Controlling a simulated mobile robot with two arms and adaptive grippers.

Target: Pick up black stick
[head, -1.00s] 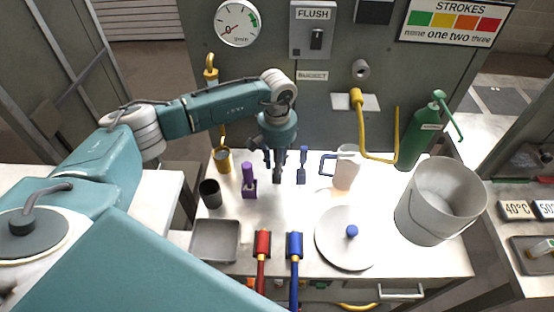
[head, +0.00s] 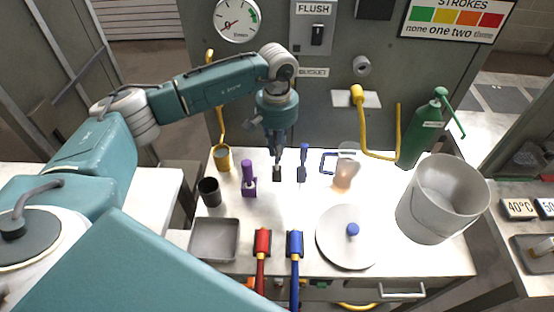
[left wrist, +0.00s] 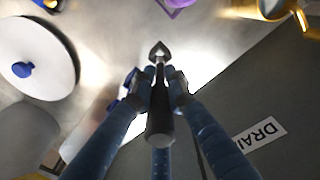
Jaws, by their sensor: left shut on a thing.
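My left gripper (head: 277,148) is shut on the black stick (left wrist: 159,112), which it holds point-down above the bench. In the left wrist view the stick has a thick dark handle between the fingers and a grey, arrow-shaped tip. In the head view the fingers mostly hide the stick. A small dark holder (head: 277,174) stands on the bench right below the gripper; I cannot tell whether the tip is fully clear of it. My right gripper is not in view.
A purple stick (head: 248,175) stands left of the holder and a blue one (head: 302,165) right. A dark cup (head: 209,192), glass jug (head: 346,172), bucket (head: 440,200) and round lid (head: 345,247) are around. The grey panel (head: 325,110) rises behind.

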